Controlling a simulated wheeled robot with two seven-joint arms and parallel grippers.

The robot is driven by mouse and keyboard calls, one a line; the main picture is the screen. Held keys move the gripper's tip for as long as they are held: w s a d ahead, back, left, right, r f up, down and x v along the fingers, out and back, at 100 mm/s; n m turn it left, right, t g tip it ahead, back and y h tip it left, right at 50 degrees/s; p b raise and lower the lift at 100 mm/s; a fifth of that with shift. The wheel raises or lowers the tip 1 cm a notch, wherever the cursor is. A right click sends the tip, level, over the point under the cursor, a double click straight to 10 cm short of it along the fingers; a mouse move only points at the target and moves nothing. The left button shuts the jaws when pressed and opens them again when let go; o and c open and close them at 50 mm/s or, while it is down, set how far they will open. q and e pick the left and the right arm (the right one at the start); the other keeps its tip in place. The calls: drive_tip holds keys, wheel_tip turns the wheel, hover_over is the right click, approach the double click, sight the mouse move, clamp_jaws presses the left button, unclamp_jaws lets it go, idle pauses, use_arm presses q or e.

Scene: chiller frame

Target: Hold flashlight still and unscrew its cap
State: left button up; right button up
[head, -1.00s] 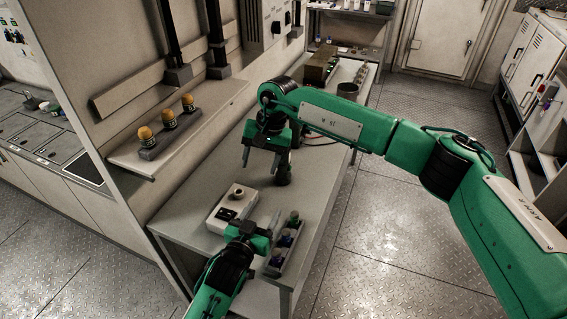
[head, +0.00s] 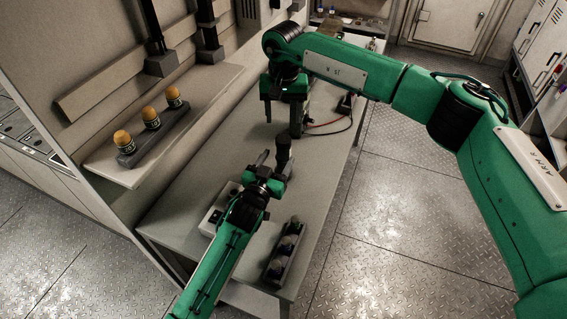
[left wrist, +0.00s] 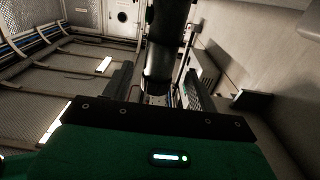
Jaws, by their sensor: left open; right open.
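The flashlight (head: 283,150) is a dark cylinder in the middle of the table in the head view. In the left wrist view the dark flashlight (left wrist: 160,55) runs down from the top edge to between my fingers. My left gripper (head: 273,163) is open at the flashlight, with its fingers pointing away from me. I cannot tell whether a finger touches it. My right gripper (head: 283,112) is open and empty, beyond and above the flashlight. The flashlight's cap cannot be told apart from its body.
The grey table (head: 190,190) has clear room to the left. A light box (head: 212,220) is partly hidden behind my left arm. A dark rack (head: 286,252) with several items stands near the front right. A shelf (head: 105,180) at left holds a rack with orange-topped items (head: 150,117).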

sight(281, 153)
use_arm(q)
drive_tip(key=x, duration=0.5)
drive_tip(key=shift+w+d+r, duration=0.1)
drive_tip(key=shift+w+d, duration=0.05)
drive_tip(key=shift+w, duration=0.1)
use_arm(e)
drive_tip(key=shift+r, duration=0.1)
use_arm(q)
drive_tip(key=shift+w+d, duration=0.25)
drive_tip(key=shift+w, duration=0.45)
